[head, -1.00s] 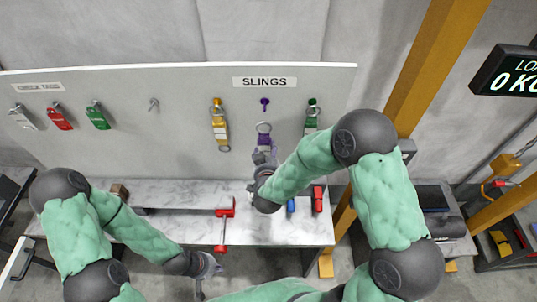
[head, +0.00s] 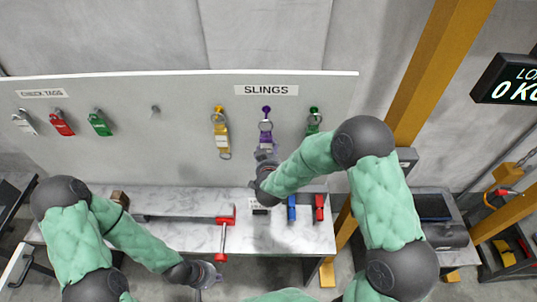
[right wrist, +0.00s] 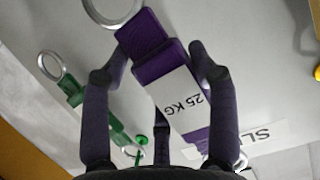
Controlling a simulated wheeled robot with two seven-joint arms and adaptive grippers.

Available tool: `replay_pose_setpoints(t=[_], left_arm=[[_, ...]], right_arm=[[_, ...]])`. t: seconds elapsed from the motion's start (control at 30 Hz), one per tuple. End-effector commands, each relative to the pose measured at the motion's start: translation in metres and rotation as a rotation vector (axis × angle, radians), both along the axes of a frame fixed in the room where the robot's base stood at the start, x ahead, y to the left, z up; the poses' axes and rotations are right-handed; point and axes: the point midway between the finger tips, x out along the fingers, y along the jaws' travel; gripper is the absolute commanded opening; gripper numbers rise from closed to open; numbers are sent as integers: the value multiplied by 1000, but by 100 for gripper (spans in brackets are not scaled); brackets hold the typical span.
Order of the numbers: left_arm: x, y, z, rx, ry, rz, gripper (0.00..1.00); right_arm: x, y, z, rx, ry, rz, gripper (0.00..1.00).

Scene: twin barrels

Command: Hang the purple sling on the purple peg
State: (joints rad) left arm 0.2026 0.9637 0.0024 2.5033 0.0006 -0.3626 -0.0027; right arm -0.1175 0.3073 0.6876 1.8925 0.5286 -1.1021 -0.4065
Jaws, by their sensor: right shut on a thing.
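The purple sling (head: 266,138) has a metal ring at its top and a white "25 KG" label, which shows in the right wrist view (right wrist: 180,95). My right gripper (head: 265,153) is shut on the sling below the ring and holds it upright in front of the board. The purple peg (head: 266,110) is on the board under the "SLINGS" sign. The ring is just below the peg in the head view; I cannot tell whether it touches it. My left gripper (head: 207,274) is low at the front, away from the board, its fingers unclear.
A yellow sling (head: 221,135) hangs left of the purple peg and a green sling (head: 314,122) right of it. An empty grey peg (head: 155,110) is further left. Red and blue items stand on the marble bench (head: 180,236) below. Check tags (head: 61,123) hang at the far left.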

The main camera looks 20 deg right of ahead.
Motion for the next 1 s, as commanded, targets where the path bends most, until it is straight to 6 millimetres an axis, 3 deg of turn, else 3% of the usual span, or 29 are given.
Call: replay_pose_setpoints(t=[0.63,1.0], left_arm=[[0,0,-1,0,0,0,0],[0,0,-13,0,0,0,0]], right_arm=[[33,-10,-1,0,-3,-1,7],[44,-13,-7,-1,-3,0,7]])
